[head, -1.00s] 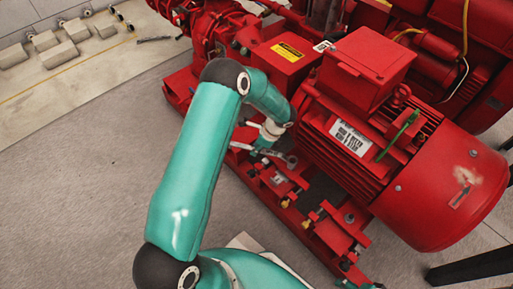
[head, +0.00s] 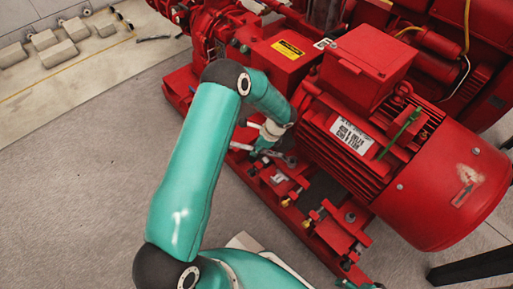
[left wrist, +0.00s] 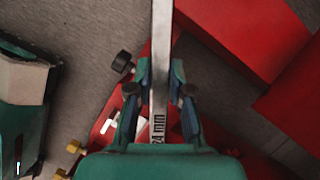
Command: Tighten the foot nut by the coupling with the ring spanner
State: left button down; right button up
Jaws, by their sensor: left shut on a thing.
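The steel ring spanner (head: 281,157) is in my left gripper (head: 261,148), low beside the red motor in the head view. Its right end reaches the motor's foot area by the coupling side. In the left wrist view the spanner (left wrist: 161,45) runs upright through the picture between the fingers of my left gripper (left wrist: 160,88), with "24 mm" marked on its shaft. The foot nut by the coupling cannot be made out; I cannot tell whether the ring is around it. Another foot nut (head: 350,217) shows nearer. My right gripper is out of view.
The red motor (head: 410,150) and its terminal box (head: 365,65) stand close on the right of my gripper. Bare grey floor (head: 90,190) lies to the left.

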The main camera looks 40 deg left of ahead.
pick_arm(q)
jog(key=shift+f+b, duration=0.5)
jog(key=shift+f, duration=0.2)
jog(key=shift+w+a, duration=0.1)
jog(key=shift+w+a+m+t+b, duration=0.1)
jog(key=shift+w+a+m+t, duration=0.15)
jog(key=shift+w+m, duration=0.55)
jog(key=shift+w+a+m+t+b, duration=0.1)
jog(key=shift+w+a+m+t, duration=0.1)
jog(key=shift+w+m, duration=0.5)
jog(key=shift+w+a+m+t+b, duration=0.15)
jog(key=shift+w+m+t, duration=0.1)
jog(key=shift+w+m, duration=0.55)
jog(key=shift+s+f+n, duration=0.1)
jog(key=shift+s+n, duration=0.15)
jog(key=shift+n, duration=0.15)
jog(key=shift+d+r+p, duration=0.1)
jog(key=shift+r+p, duration=1.6)
jog(key=shift+r, duration=0.85)
jog(key=shift+f, duration=0.1)
